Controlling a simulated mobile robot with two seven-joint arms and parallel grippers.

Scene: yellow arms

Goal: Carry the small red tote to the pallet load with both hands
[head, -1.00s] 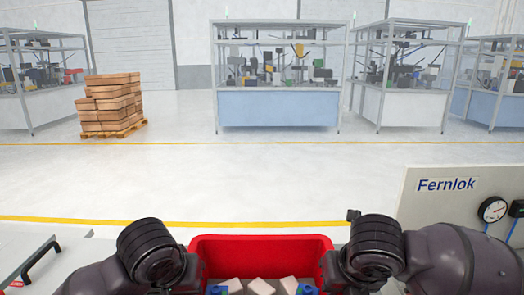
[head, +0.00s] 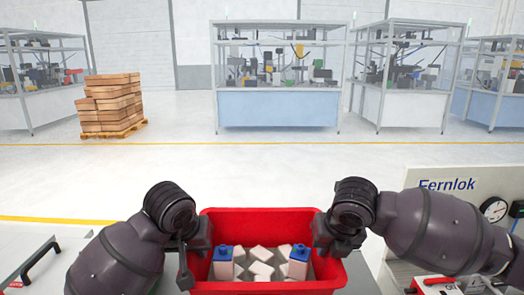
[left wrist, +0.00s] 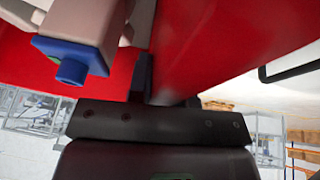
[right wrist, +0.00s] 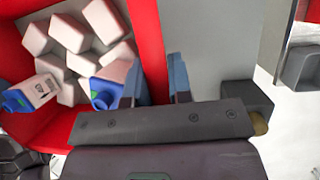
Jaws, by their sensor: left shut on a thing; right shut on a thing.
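The small red tote (head: 270,213) is at the bottom middle of the head view, in front of me. It holds several pale blocks (head: 262,270) and two blue-capped bottles (head: 298,262). My left gripper (head: 195,250) is shut on the tote's left wall. My right gripper (head: 326,238) is shut on its right wall; the right wrist view shows the red wall (right wrist: 150,50) between the fingers. The tote's underside is hidden. The pallet load (head: 112,104), a stack of brown boxes on a wooden pallet, stands far off at the left.
A white panel marked Fernlok (head: 420,205) with a gauge (head: 494,210) stands close at the right. A pale surface with a black handle (head: 40,262) is at the lower left. Glazed machine cells (head: 277,108) line the back. The floor between is clear.

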